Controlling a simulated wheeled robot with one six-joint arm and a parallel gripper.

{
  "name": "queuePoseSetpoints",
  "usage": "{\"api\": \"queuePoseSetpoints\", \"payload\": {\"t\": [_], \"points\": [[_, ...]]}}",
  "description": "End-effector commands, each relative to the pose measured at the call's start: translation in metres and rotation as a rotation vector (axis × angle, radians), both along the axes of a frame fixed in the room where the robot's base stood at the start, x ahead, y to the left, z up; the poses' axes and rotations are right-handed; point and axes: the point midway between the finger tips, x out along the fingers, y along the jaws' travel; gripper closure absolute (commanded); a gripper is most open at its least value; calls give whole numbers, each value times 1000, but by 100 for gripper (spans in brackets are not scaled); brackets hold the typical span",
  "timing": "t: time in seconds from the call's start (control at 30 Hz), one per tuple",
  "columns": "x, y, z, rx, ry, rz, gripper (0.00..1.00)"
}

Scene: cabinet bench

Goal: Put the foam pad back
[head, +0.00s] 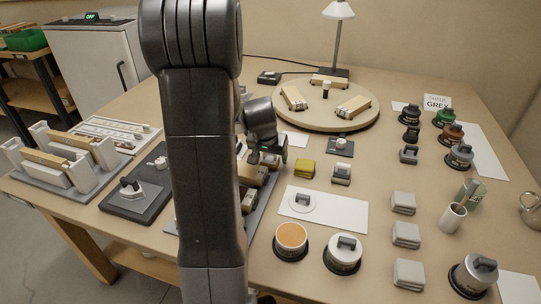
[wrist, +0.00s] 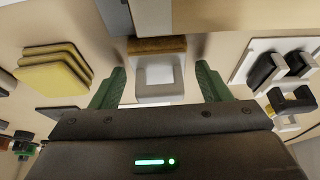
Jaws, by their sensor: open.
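A yellow layered block (head: 305,168), which looks like foam, lies on the bench right of my gripper. It also shows at the left of the wrist view (wrist: 55,70). I cannot tell for sure whether it is the foam pad. My gripper (head: 268,158) is low over the middle of the bench, partly hidden by my arm. In the wrist view its green fingers (wrist: 160,86) are apart, with a pale notched block (wrist: 160,90) with a brown strip in the space between them. Contact is not visible.
A grey tray (head: 263,206) holding several tan and dark pieces lies beneath my gripper, partly hidden by my arm. A round wooden board (head: 312,118) is behind. Grey layered blocks (head: 403,203) and black-based pots (head: 343,252) stand right. A dark mat (head: 118,207) lies left.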

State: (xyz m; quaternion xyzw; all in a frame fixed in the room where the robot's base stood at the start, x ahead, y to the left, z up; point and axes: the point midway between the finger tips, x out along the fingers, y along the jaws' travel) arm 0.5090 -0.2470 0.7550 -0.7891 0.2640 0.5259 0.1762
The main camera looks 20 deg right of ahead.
Motion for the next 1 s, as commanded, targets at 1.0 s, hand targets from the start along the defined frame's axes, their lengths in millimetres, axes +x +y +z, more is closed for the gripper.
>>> {"api": "queuePoseSetpoints", "payload": {"t": [1.0], "points": [[-37, 28, 114, 0, 0, 0, 30]]}}
